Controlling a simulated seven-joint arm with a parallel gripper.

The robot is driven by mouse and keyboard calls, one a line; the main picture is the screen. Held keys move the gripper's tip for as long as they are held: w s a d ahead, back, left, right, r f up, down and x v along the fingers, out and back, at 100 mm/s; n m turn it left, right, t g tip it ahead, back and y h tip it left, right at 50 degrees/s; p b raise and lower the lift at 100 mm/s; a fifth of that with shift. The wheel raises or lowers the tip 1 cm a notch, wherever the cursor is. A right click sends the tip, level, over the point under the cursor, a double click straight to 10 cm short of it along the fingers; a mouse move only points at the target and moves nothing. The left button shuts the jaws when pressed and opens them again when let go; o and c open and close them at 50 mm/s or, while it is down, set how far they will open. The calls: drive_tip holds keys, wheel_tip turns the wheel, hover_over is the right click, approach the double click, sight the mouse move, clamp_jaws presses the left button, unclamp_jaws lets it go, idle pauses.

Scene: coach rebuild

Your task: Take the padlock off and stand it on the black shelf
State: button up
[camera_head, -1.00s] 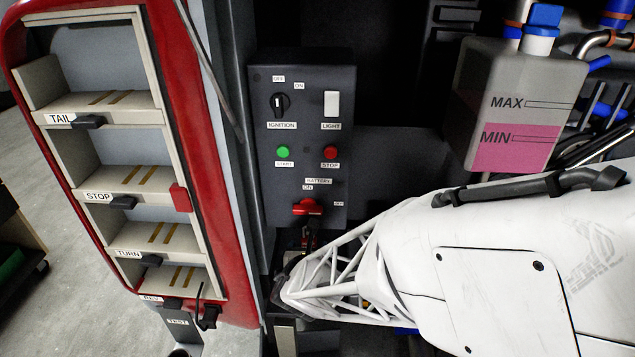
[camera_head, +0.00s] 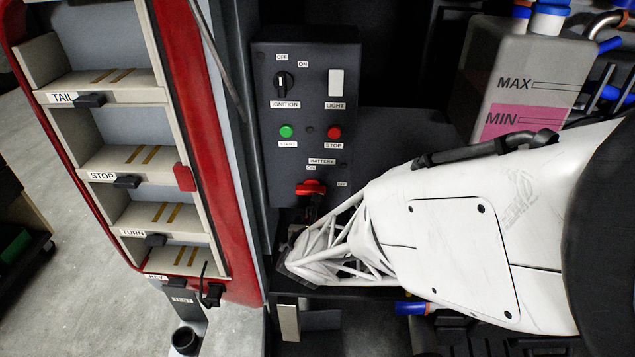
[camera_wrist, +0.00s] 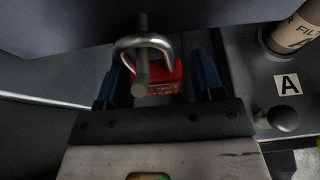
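The padlock (camera_wrist: 165,76) has a red body and a silver shackle, seen in the wrist view. Its shackle loops around a metal pin (camera_wrist: 142,60). My gripper (camera_wrist: 158,85) is open, with one blue finger on each side of the red body and small gaps visible. In the head view, my gripper is low in front of the dark control panel (camera_head: 305,130), below the red battery switch (camera_head: 310,188), and the padlock cannot be made out there. A dark flat surface (camera_head: 400,130) lies right of the panel; I cannot tell whether this is the black shelf.
A tank with pink fluid (camera_head: 525,80) stands at the right. An open red door with cream compartments (camera_head: 100,85) is at the left. The wrist view shows a label marked A (camera_wrist: 287,84), a round knob (camera_wrist: 282,118) and a brown-labelled cylinder (camera_wrist: 292,38) at the right.

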drive_tip(key=c, duration=0.8)
drive_tip(key=shift+c, duration=0.2)
drive_tip(key=shift+r, duration=0.1)
drive_tip(key=shift+r, duration=0.65)
drive_tip(key=s, duration=3.1)
drive_tip(key=shift+s+a, duration=0.15)
drive_tip(key=shift+s, duration=0.25)
drive_tip(key=shift+s, duration=0.1)
drive_tip(key=shift+a, duration=0.1)
